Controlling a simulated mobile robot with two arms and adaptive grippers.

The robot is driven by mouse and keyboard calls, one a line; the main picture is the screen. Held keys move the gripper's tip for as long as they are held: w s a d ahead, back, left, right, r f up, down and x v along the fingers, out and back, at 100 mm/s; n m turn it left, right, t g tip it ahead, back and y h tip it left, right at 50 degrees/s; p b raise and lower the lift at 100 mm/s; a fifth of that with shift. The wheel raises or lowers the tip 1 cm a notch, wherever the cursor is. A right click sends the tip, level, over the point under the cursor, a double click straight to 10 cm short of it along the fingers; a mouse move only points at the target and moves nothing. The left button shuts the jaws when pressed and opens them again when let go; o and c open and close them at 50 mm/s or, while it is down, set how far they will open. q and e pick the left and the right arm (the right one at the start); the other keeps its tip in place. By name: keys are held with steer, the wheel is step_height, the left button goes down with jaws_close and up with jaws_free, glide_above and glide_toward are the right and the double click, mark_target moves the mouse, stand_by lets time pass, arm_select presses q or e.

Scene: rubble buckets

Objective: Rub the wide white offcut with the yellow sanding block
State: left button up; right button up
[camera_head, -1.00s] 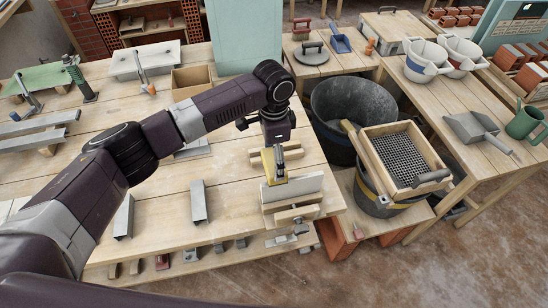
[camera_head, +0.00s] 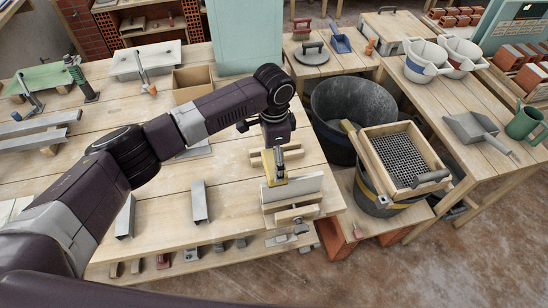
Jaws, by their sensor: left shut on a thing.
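The yellow sanding block (camera_head: 267,168) is in my left gripper (camera_head: 280,177), which is shut on it above the right end of the workbench. The wide white offcut (camera_head: 300,187) stands on edge between wooden bars near the bench's front right corner. The block is right behind the offcut's upper edge, towards its left end. I cannot tell whether the two touch. The gripper's fingers are small and partly hidden. My right gripper is not in view.
A wooden bar (camera_head: 293,214) lies in front of the offcut. Metal channel pieces (camera_head: 200,202) lie to the left on the bench (camera_head: 165,220). A black tub (camera_head: 352,105) and a sieve (camera_head: 392,182) on a bucket stand to the right. The bench's middle front is mostly clear.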

arm_select(q)
steer(key=shift+f, duration=0.4)
steer(key=shift+s, duration=0.15)
steer(key=s+p, duration=0.1)
steer(key=s+d+p, duration=0.1)
steer(key=s, duration=0.1)
steer(key=shift+s+d+f, duration=0.1)
steer(key=shift+s, duration=0.05)
steer(key=shift+s+d+f, duration=0.1)
steer(key=shift+s+f, duration=0.05)
steer(key=shift+s, duration=0.35)
steer(key=shift+w+r, duration=0.1)
steer(key=shift+r, duration=0.7)
steer(key=shift+w, duration=0.1)
